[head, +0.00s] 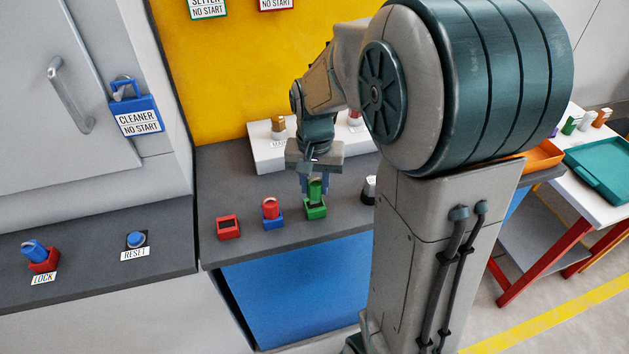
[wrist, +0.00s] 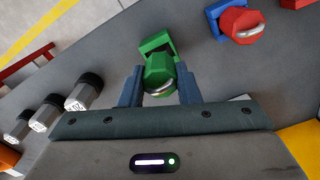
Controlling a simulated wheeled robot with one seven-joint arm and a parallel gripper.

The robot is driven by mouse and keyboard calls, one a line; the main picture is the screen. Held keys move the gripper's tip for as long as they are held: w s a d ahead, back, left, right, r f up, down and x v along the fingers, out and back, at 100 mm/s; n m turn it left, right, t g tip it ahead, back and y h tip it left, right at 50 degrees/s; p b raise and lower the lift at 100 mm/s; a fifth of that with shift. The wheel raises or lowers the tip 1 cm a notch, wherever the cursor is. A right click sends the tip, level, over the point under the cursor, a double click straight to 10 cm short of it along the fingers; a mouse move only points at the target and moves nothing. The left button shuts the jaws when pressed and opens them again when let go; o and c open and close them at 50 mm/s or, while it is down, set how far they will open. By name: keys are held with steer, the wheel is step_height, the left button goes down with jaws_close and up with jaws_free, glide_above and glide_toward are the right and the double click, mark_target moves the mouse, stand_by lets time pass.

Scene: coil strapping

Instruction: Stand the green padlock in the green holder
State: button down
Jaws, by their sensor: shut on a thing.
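The green padlock (head: 316,188) is upright between the two fingers of my gripper (head: 315,183), which is shut on it. The green holder (head: 316,210) is on the dark counter directly under the padlock. In the wrist view the padlock (wrist: 159,72) is between the fingers (wrist: 158,88), and the holder (wrist: 156,42) shows just beyond it. The padlock's lower end meets or overlaps the holder in both views. I cannot tell whether it is fully seated.
A red padlock (head: 270,208) stands in a blue holder (head: 273,223) left of the green holder. A red holder (head: 229,229) beside it looks empty. Several black-capped grey cylinders (wrist: 83,92) stand on the other side. A white riser (head: 262,155) is behind.

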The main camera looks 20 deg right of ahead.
steer(key=shift+f+b, duration=1.05)
steer(key=shift+f, duration=0.45)
steer(key=c, duration=1)
jaws_free()
steer(key=shift+r, duration=0.1)
step_height(320, 180, up, 14)
steer(key=s+f+n+t, duration=0.3)
steer(key=s+f, duration=0.4)
steer(key=s, duration=0.7)
steer(key=shift+n, duration=0.8)
